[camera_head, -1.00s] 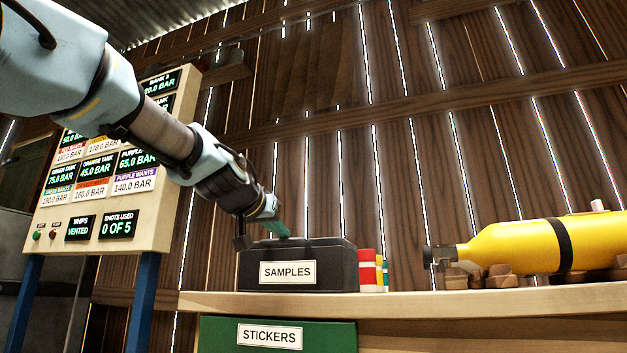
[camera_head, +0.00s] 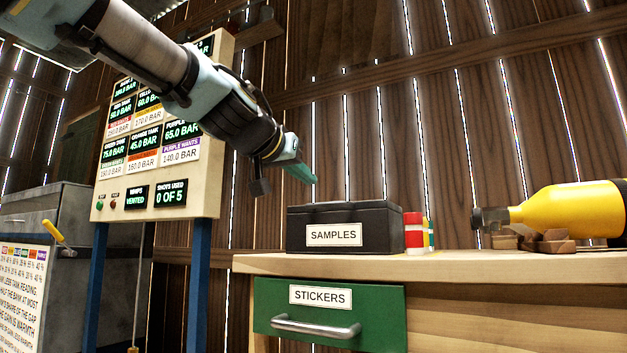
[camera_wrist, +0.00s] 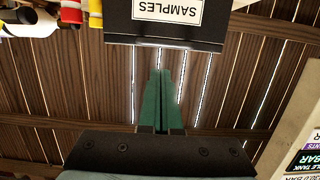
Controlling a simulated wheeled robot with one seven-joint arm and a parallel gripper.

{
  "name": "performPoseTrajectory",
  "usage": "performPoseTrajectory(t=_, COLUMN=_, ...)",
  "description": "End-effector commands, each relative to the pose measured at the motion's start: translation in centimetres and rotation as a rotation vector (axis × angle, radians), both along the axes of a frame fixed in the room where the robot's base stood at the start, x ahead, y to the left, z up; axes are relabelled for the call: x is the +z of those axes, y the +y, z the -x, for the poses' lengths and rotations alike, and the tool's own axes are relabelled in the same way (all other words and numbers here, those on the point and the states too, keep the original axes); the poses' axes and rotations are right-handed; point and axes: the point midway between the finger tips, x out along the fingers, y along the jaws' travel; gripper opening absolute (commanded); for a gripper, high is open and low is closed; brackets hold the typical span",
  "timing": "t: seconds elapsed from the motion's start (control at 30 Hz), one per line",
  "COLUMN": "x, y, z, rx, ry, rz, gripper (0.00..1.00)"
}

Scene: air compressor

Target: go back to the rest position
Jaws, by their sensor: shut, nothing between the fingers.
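My gripper (camera_head: 302,175) has green fingers that are shut with nothing between them. In the head view it hangs in the air above the left end of the black box labelled SAMPLES (camera_head: 380,226), apart from it. The box stands on the wooden bench (camera_head: 450,265) with its lid down. In the wrist view the shut fingers (camera_wrist: 158,85) point toward the SAMPLES box (camera_wrist: 120,38), which shows upside down at the top, with a gap between.
The gauge board (camera_head: 165,172) on blue legs stands left, behind my arm. Red and other coloured rolls (camera_head: 414,233) stand right of the box. A yellow cylinder (camera_head: 570,213) lies on wooden blocks at right. The green STICKERS drawer (camera_head: 330,318) is below the bench top.

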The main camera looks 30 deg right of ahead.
Motion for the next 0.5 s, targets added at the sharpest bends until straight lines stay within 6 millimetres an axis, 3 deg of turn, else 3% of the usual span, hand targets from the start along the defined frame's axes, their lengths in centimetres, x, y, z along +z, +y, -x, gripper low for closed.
performPoseTrajectory(t=0.37, x=-0.5, y=0.6, z=-0.1, rx=0.008, ry=0.008, rz=-0.008, gripper=0.0)
performPoseTrajectory(t=0.5, x=-3.8, y=2.1, z=-3.0, rx=0.071, ry=0.065, rz=-0.076, gripper=0.0)
